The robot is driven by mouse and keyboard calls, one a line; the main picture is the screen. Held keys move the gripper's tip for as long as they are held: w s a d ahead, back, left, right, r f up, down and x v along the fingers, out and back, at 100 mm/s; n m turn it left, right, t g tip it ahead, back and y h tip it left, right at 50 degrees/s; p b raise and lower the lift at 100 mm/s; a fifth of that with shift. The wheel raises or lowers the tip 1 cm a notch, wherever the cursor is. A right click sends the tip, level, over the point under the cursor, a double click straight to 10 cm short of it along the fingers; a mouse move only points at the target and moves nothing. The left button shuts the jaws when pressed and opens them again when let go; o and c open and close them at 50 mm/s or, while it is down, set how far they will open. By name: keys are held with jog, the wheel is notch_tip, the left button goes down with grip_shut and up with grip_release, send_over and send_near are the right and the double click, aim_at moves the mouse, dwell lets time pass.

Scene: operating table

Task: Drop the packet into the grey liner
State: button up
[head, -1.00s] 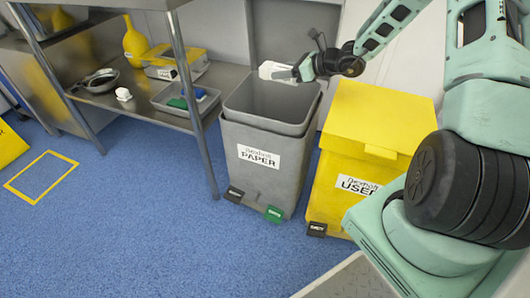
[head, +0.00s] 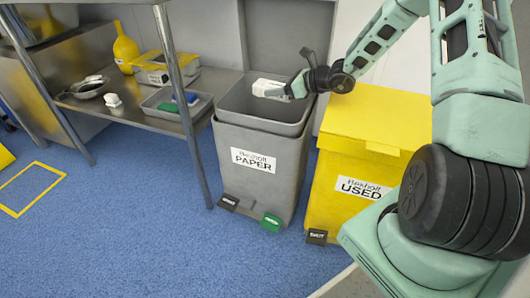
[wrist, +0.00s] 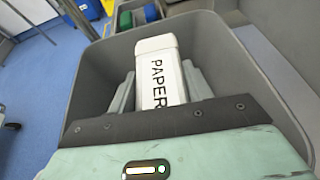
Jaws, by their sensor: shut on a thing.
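The white packet (head: 270,88) is held in my gripper (head: 287,91) over the open mouth of the grey bin. In the wrist view the packet (wrist: 159,70) reads "PAPER" and sits between both fingers of my gripper (wrist: 160,88). The grey liner (head: 232,107) shows as the rim and inner walls inside the bin labelled "PAPER" (head: 225,150). In the wrist view the liner (wrist: 255,75) surrounds the packet on several sides. The liner's floor is mostly hidden by the packet and gripper.
A yellow bin (head: 375,125) labelled "USED" stands shut to the right. A steel shelf (head: 130,107) at left holds a yellow bottle (head: 126,45), a grey tray (head: 160,106), a pan (head: 90,87) and a white item (head: 114,101). The grey bin's raised lid (head: 285,40) stands behind.

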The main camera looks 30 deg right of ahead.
jog(key=o, duration=1.1)
jog(key=shift+c, duration=0.2)
jog(key=p+v, duration=0.5)
jog(key=v, duration=1.2)
jog(key=shift+s+p, duration=0.15)
jog(key=shift+p, duration=0.25)
jog(key=shift+d, duration=0.15)
